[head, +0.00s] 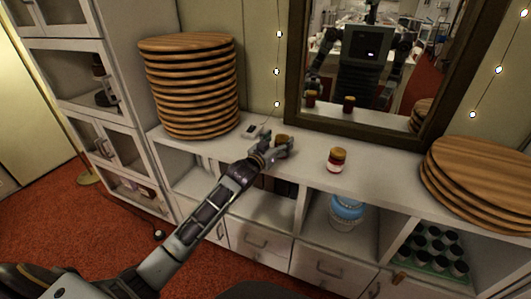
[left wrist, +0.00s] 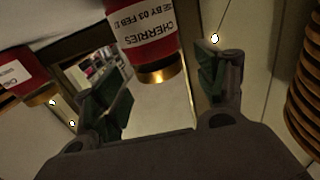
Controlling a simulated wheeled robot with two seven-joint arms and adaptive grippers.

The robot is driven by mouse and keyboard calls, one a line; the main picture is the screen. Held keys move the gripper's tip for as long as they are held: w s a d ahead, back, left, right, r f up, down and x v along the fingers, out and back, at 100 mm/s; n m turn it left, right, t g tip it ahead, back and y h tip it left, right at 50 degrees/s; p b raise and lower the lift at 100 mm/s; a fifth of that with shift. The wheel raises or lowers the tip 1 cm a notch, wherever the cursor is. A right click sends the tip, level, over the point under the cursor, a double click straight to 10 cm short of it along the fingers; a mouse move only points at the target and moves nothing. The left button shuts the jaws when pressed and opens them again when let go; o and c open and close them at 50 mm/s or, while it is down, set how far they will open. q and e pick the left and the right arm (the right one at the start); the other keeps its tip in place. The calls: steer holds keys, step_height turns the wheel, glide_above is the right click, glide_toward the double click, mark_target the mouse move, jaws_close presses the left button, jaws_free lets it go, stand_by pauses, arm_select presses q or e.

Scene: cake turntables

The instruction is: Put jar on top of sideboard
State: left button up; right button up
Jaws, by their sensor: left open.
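A cherries jar with a red label and gold lid (left wrist: 148,38) shows upside down in the left wrist view, between the fingers' directions. In the head view a brownish jar lid (head: 281,139) shows just behind my left gripper (head: 280,152), and the rest of that jar is hidden. My left gripper (left wrist: 165,98) is open, with its two fingers apart and no visible grip on the jar. A second red-labelled jar (head: 337,160) stands upright on the sideboard top (head: 375,180), right of the gripper. It also shows at the left wrist view's left edge (left wrist: 22,76).
A tall stack of wooden boards (head: 188,88) stands left on the sideboard, and a lower stack (head: 480,180) stands right. A framed mirror (head: 432,118) rises behind. A blue-topped container (head: 346,212) and a tray of cups (head: 435,262) sit in compartments below.

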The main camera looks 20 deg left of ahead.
arm_select(q)
steer(key=shift+p+v, duration=0.4)
steer(key=shift+v, duration=2.3)
steer(key=v, duration=0.3)
steer(key=shift+s, duration=0.3)
arm_select(e)
steer(key=shift+d+f, duration=0.2)
steer(key=shift+f, duration=0.7)
steer(key=shift+s+f, duration=0.2)
steer(key=shift+s, duration=0.15)
steer(key=shift+g, duration=0.3)
